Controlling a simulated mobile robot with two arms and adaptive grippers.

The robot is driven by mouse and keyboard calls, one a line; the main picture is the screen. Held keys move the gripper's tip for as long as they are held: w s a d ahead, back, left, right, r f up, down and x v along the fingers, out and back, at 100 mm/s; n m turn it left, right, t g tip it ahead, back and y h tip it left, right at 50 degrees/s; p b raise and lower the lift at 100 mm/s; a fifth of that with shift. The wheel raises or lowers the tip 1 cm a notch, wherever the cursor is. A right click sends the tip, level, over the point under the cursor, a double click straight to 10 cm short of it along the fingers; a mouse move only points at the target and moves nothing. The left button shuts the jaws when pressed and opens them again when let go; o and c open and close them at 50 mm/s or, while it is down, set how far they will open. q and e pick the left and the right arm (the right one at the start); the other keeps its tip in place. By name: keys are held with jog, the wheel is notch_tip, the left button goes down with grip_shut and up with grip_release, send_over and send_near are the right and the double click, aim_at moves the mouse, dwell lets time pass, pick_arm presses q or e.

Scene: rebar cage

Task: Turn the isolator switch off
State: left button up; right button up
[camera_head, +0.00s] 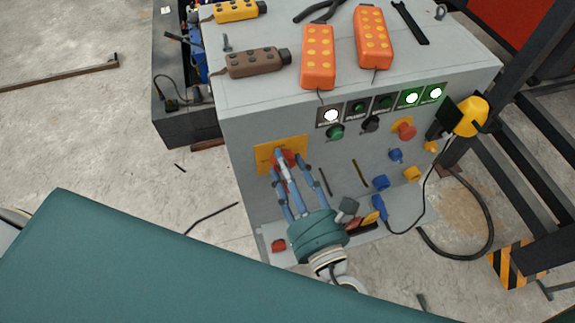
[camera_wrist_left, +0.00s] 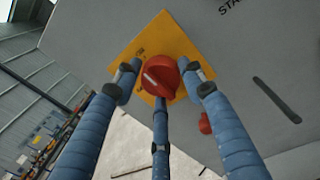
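The isolator switch is a red rotary knob with a white mark (camera_wrist_left: 160,76) on a yellow plate (camera_wrist_left: 182,45). In the head view the yellow plate (camera_head: 264,156) is on the left part of the grey cabinet's front, with the red knob (camera_head: 290,156) partly hidden by my fingers. My left gripper (camera_head: 288,165) has its three blue fingers spread around the knob. In the left wrist view the gripper (camera_wrist_left: 162,88) has one finger on each side and one below; gaps show at the sides, and contact by the lower finger is unclear. My right gripper is in neither view.
The grey cabinet (camera_head: 240,105) carries orange pendants (camera_head: 318,58) on top, and lit indicators (camera_head: 411,98) and a red mushroom button (camera_head: 406,131) on its front. Blue and yellow sockets (camera_head: 381,182) sit right of the gripper. A dark steel frame (camera_head: 545,120) stands at right.

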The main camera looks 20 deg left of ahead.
pick_arm(q)
jog(key=shift+r+n, duration=0.3)
jog(key=shift+r+n+p, duration=0.1)
jog(key=shift+n+p, duration=0.9)
jog(key=shift+n, duration=0.7)
jog(key=shift+n+h, duration=0.3)
jog(key=shift+n, duration=0.6)
jog(key=n, duration=0.2)
jog(key=shift+n, duration=0.3)
jog(key=n+b, duration=0.1)
jog(key=n, duration=0.3)
jog(key=shift+a+h, duration=0.15)
jog(key=shift+h, duration=0.15)
jog(key=n+b, duration=0.1)
jog(key=n, duration=0.1)
jog(key=n+b, duration=0.1)
jog(key=n, duration=0.1)
jog(key=shift+s+a+f+n, duration=0.1)
jog(key=shift+f+n, duration=0.1)
jog(key=shift+n, duration=0.1)
